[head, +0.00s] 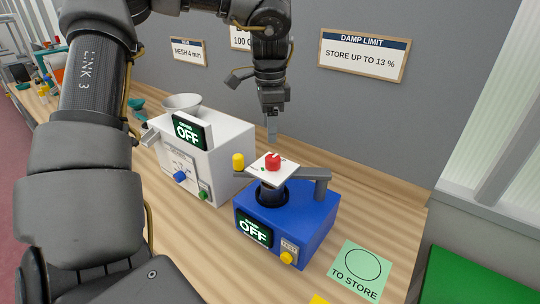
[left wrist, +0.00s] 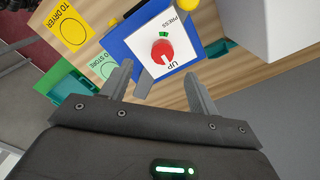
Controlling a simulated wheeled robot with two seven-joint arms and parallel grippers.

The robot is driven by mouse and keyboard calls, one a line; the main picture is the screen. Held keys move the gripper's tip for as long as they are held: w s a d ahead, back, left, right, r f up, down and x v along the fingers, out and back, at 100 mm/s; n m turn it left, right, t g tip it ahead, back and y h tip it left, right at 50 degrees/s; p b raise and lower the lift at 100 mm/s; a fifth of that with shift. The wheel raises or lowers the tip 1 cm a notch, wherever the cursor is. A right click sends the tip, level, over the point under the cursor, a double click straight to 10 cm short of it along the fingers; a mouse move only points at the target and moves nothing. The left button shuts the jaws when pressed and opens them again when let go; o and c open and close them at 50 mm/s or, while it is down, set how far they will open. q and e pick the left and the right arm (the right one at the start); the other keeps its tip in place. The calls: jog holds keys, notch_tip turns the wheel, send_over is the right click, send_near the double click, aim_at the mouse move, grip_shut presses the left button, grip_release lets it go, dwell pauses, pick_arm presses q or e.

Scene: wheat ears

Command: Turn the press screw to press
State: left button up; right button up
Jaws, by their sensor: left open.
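The press screw is a red knob (head: 273,159) on a white plate (head: 258,168) on top of a blue machine (head: 318,222). The left wrist view shows the red knob (left wrist: 162,51) between the words PRESS and UP. Its white mark points toward UP, and a green mark lies on the opposite side. My left gripper (head: 272,132) hangs just above and behind the knob, apart from it. In the left wrist view its open fingers (left wrist: 157,80) have nothing between them. My right gripper is not in view.
The blue machine's screen (head: 254,228) reads OFF, above a yellow button (head: 287,257). A white machine (head: 222,150), also reading OFF, stands to its left. A grey arm (head: 314,175) spans the blue machine's top. A green TO STORE card (head: 360,270) lies in front right.

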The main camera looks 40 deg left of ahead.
aim_at(273, 158)
pick_arm(q)
jog(key=f, duration=0.2)
jog(key=w+f+p, duration=0.1)
jog(key=shift+d+f, duration=0.3)
jog(key=f, duration=0.1)
jog(key=f+p, duration=0.1)
jog(key=f, duration=0.1)
jog(key=f+p, duration=0.1)
jog(key=f, duration=0.1)
jog(key=shift+a+f, duration=0.15)
jog(key=shift+a, duration=0.25)
jog(key=shift+f, duration=0.25)
jog(key=shift+d+f, duration=0.15)
jog(key=shift+d, duration=0.05)
jog(key=shift+w+f, duration=0.15)
jog(key=shift+w, duration=0.1)
jog(key=shift+s+a, duration=0.1)
jog(key=shift+s, duration=0.05)
jog(key=c, duration=0.9)
jog(key=shift+c, duration=0.3)
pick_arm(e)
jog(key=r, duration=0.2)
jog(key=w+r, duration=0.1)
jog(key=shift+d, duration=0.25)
